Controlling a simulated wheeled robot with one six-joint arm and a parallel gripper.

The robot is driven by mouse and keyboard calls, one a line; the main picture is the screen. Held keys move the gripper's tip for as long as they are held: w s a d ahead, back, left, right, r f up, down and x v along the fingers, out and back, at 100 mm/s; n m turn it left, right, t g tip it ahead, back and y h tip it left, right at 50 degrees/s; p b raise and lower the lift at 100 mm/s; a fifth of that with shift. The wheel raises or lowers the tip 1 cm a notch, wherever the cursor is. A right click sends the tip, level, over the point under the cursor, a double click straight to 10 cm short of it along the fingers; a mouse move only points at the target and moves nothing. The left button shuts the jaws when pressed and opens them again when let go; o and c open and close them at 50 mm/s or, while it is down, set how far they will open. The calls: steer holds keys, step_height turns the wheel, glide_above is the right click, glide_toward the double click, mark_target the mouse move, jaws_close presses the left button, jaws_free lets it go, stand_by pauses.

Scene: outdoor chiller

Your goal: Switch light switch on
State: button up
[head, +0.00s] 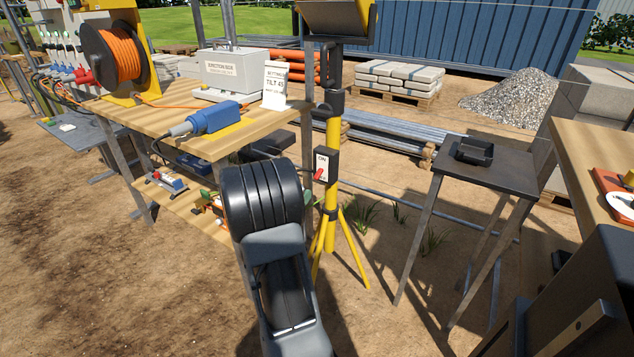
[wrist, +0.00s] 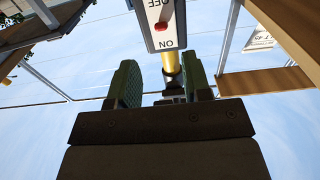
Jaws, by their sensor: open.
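The light switch (head: 326,165) is a small box on the yellow pole of a tripod light, right of my arm in the head view. Its ON label is at the top, and its red lever (head: 319,173) sits below that and appears tilted down. In the wrist view, the white switch plate (wrist: 163,14) shows upside down at the top, with the red lever (wrist: 161,27) between OFF and ON. My gripper (wrist: 164,76) is open and empty, its green fingers apart from the switch.
A wooden workbench (head: 160,119) with a blue connector (head: 214,117) and an orange cable reel (head: 121,52) stands left of the pole. A dark side table (head: 490,170) with a black tray (head: 473,151) stands right. The tripod legs (head: 355,254) spread over open dirt.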

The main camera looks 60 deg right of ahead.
mark_target(317, 175)
steer(key=d+b, duration=0.1)
steer(key=d, duration=0.9)
steer(key=shift+d+b, duration=0.2)
steer(key=shift+b, duration=0.1)
steer(key=shift+c, duration=0.2)
jaws_close()
